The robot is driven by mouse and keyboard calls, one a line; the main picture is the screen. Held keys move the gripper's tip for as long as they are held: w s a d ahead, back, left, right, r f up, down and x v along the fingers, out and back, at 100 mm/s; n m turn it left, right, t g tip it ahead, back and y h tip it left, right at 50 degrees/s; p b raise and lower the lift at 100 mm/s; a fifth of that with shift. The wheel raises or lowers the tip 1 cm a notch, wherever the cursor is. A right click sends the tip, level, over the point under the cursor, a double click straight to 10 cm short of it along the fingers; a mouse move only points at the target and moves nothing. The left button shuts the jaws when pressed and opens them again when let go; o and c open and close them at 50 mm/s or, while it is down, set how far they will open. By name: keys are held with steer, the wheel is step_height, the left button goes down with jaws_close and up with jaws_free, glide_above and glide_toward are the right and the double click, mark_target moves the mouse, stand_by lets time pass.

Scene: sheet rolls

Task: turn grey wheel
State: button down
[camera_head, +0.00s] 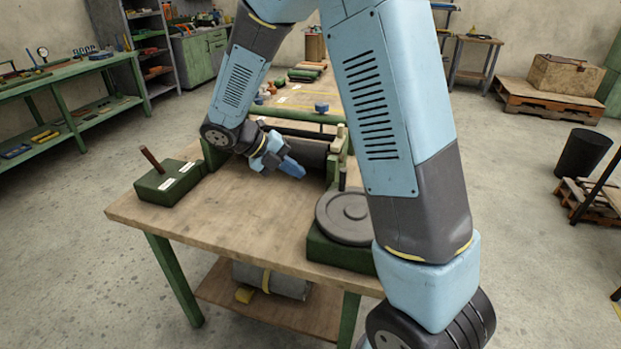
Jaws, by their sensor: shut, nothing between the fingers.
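The grey wheel (343,216) is a flat round disc lying on top of a green box (325,250) at the table's right front corner. My arm covers part of its right side. My gripper (294,172), with blue fingers, is shut and empty. It is above the table in front of the dark roller (305,152), to the upper left of the wheel and apart from it.
The wooden table (225,226) has free room at its middle and front. A green box with a brown lever (168,183) stands at its left. Green frame parts and a blue knob (321,107) are behind my gripper. A wrapped roll (272,279) lies on the lower shelf.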

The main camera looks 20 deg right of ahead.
steer(key=s+d+r+m+t+y, duration=0.2)
steer(key=s+d+r+m+y, duration=0.5)
steer(key=m, duration=0.8)
steer(key=s+d+r+m+t+y, duration=0.2)
steer(key=s+r+m, duration=0.85)
steer(key=m, duration=0.55)
steer(key=w+d+f+n+g+y, duration=0.1)
steer(key=w+d+f+n+y, duration=0.5)
steer(key=d, duration=0.3)
steer(key=w+d+f+n+g+y, duration=0.1)
steer(key=w+d+f+n+y, duration=0.4)
steer(key=w+d, duration=0.4)
steer(key=shift+n+h, duration=0.5)
steer(key=x, duration=0.3)
steer(key=s+x, duration=0.1)
steer(key=x, duration=0.3)
steer(key=a+r+x, duration=0.1)
steer(key=x, duration=0.2)
steer(key=shift+s+a+f, duration=0.15)
steer(key=shift+a+f, duration=0.05)
steer(key=shift+a, duration=0.8)
